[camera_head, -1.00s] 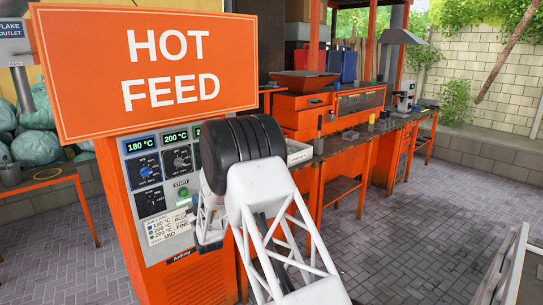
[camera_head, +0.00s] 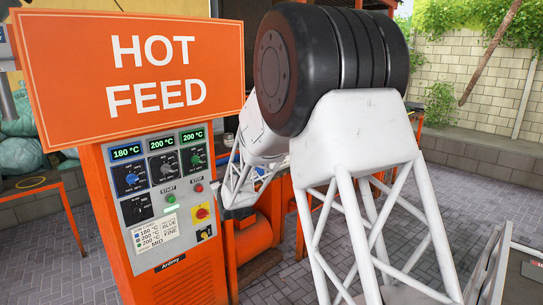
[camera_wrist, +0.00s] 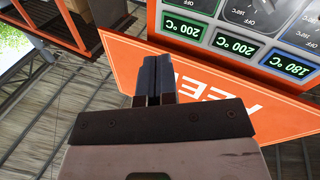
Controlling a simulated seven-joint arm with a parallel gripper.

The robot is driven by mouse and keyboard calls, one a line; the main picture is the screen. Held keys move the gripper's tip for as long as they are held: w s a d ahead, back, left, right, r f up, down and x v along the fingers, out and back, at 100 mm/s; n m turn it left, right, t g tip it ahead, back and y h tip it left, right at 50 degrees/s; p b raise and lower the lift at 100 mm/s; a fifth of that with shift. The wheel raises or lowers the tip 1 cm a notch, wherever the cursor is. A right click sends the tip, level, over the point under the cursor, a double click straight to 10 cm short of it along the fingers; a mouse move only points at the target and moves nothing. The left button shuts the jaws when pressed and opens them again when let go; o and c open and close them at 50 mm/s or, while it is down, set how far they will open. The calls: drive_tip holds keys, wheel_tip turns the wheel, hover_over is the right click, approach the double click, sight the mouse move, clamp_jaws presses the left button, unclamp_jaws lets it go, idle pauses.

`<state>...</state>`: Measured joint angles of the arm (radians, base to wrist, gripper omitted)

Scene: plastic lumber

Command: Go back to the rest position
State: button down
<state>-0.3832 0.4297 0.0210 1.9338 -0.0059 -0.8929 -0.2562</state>
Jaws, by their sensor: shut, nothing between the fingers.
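In the wrist view my gripper (camera_wrist: 153,80) has its two dark fingers together with nothing between them. Behind the fingers are the orange HOT FEED sign (camera_wrist: 230,95), upside down, and the control panel displays. The control panel (camera_head: 165,190) stands to the left of my arm, under the HOT FEED sign (camera_head: 130,75). Its displays read 180, 200 and 200 °C, and a green light shows under START.
The orange panel cabinet (camera_head: 190,280) and sign are close to my arm's left. Orange machinery (camera_head: 250,235) stands behind the arm, mostly hidden. Paved floor (camera_head: 465,205) lies open on the right, before a block wall (camera_head: 490,85). Green bags (camera_head: 20,150) lie at the far left.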

drive_tip(key=s+d+r+m+g+h, duration=0.2)
drive_tip(key=s+d+r+g+h, duration=0.15)
drive_tip(key=s+d, duration=0.85)
drive_tip(key=s+d+r+m+g+h, duration=0.2)
drive_tip(key=s+d+r+g, duration=0.15)
drive_tip(key=s+d, duration=0.85)
drive_tip(key=s+d+f+m+g, duration=0.1)
drive_tip(key=s+d, duration=0.3)
drive_tip(key=s, duration=0.8)
drive_tip(key=s+d+f+m+g+h, duration=0.1)
drive_tip(key=s+d+g, duration=0.3)
drive_tip(key=s, duration=0.8)
drive_tip(key=s+d+f+m+g, duration=0.1)
drive_tip(key=s+d, duration=0.3)
drive_tip(key=s, duration=0.8)
drive_tip(key=shift+s+d+f+m+g+h, duration=0.35)
drive_tip(key=shift+d+f+g, duration=0.1)
drive_tip(key=shift+g, duration=0.45)
